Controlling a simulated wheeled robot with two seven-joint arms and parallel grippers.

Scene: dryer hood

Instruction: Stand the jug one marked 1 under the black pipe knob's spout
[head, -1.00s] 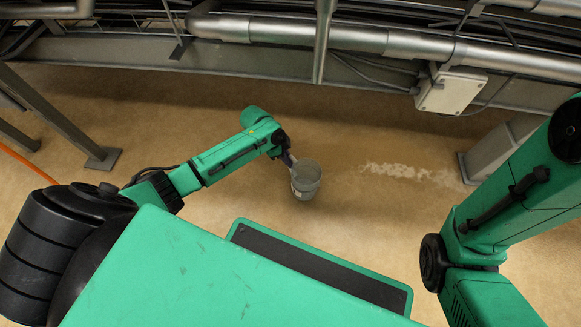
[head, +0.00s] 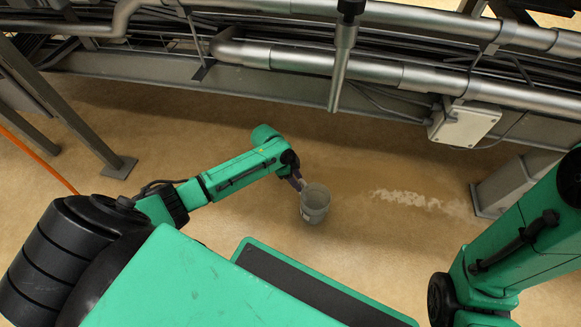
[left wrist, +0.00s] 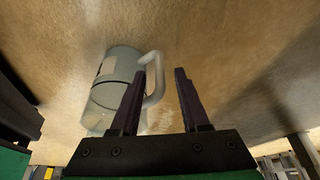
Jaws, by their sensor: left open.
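The grey jug (head: 314,204) is open at the top in the head view, low over the tan floor. I cannot tell if it touches the floor. In the left wrist view the jug (left wrist: 112,85) has a pale label and a light handle (left wrist: 154,78); no number is readable. My left gripper (head: 299,181) is at the jug's upper left side. In the wrist view its fingers (left wrist: 162,85) are apart, with the handle beside and partly behind the left finger. The black knob (head: 351,8) tops a vertical metal spout (head: 341,75), beyond the jug. My right gripper is out of view.
Metal pipes (head: 420,76) run along the back. A white box (head: 465,123) hangs at the right, above a grey post foot (head: 505,186). A pale wet-looking patch (head: 415,199) lies right of the jug. A grey frame leg (head: 75,115) stands at left. Floor below the spout looks clear.

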